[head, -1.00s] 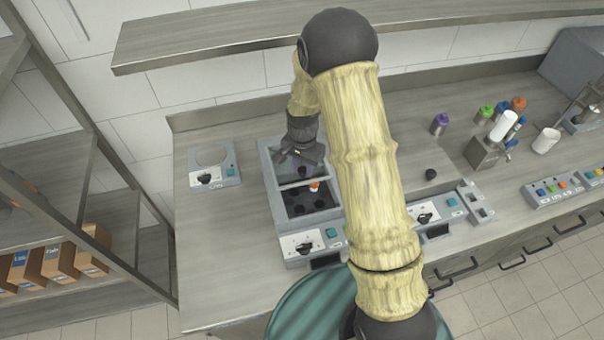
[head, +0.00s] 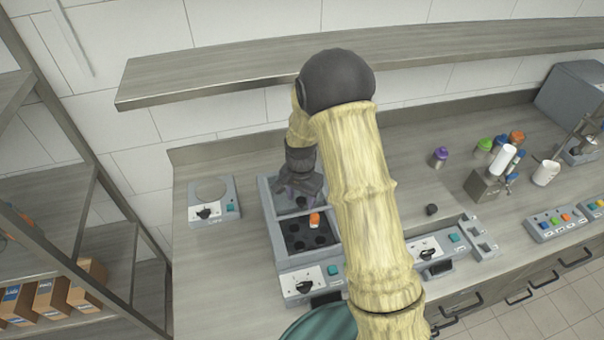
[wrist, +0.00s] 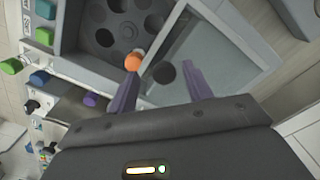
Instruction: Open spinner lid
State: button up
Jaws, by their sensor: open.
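The spinner (head: 265,215) is a grey rectangular box on the counter, left of my upper arm. Its front part shows a dark well with several round holes, and an orange-capped tube (head: 314,220) stands at the well's back edge; the orange cap also shows in the wrist view (wrist: 133,62). A flat grey-blue panel (wrist: 215,62), apparently the lid, lies beside the holed well. A dark round spot (wrist: 165,72) shows on it between my fingers. My gripper (head: 300,192) is open above the box's rear part; its purple fingers show in the wrist view (wrist: 159,78). Contact cannot be told.
A knob panel (head: 313,280) adjoins the box's front. A smaller device (head: 213,200) stands left, another control panel (head: 432,250) right. Several capped bottles and a button panel (head: 562,222) are farther right. A long shelf (head: 230,75) hangs behind; a rack is at left.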

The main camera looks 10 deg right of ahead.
notch_tip(320, 180, up, 16)
jog(key=b, duration=0.3)
jog(key=shift+d+r, duration=0.2)
jog(key=shift+d, duration=0.05)
jog(key=s+d+f+n+t, duration=0.1)
jog(key=s+d+n, duration=0.1)
jog(key=s, duration=0.4)
jog(key=s+d+f+n, duration=0.1)
jog(key=s+f+n, duration=0.1)
jog(key=s, duration=0.4)
jog(key=s+d+f+n+t, duration=0.1)
jog(key=s+d+f+n, duration=0.1)
jog(key=s, duration=0.4)
jog(key=shift+d+n+t, duration=0.3)
jog(key=shift+d+n, duration=0.05)
jog(key=shift+n, duration=0.45)
jog(key=shift+r, duration=0.1)
